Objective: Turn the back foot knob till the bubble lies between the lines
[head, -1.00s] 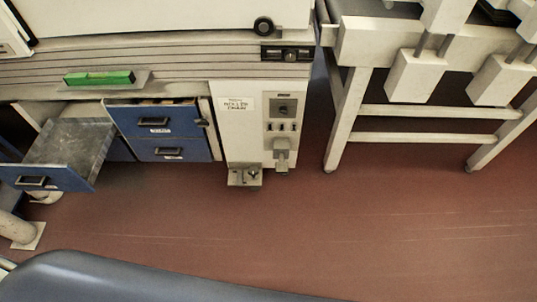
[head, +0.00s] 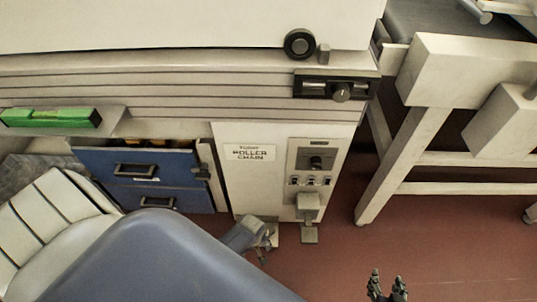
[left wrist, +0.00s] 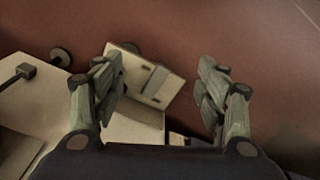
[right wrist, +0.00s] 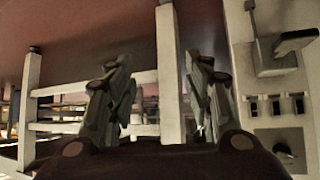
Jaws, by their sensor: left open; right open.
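A green spirit level (head: 50,117) lies on a ledge at the left in the head view; its bubble is too small to read. My left gripper (head: 264,238) is low by the machine's base and partly hides the small foot bracket there. In the left wrist view my left gripper (left wrist: 160,95) is open, with a pale plate (left wrist: 150,75) bearing a grey piece beyond and between its fingers. I cannot tell which part is the back foot knob. My right gripper (head: 387,286) is open and empty above the floor; it also shows in the right wrist view (right wrist: 160,95).
The white machine cabinet (head: 248,185) carries a control panel (head: 313,160) with a dial and switches. Blue drawers (head: 140,165) stand left of it. A white-legged conveyor frame (head: 392,165) stands right. A black round knob (head: 299,44) sits above. Red floor is open at lower right.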

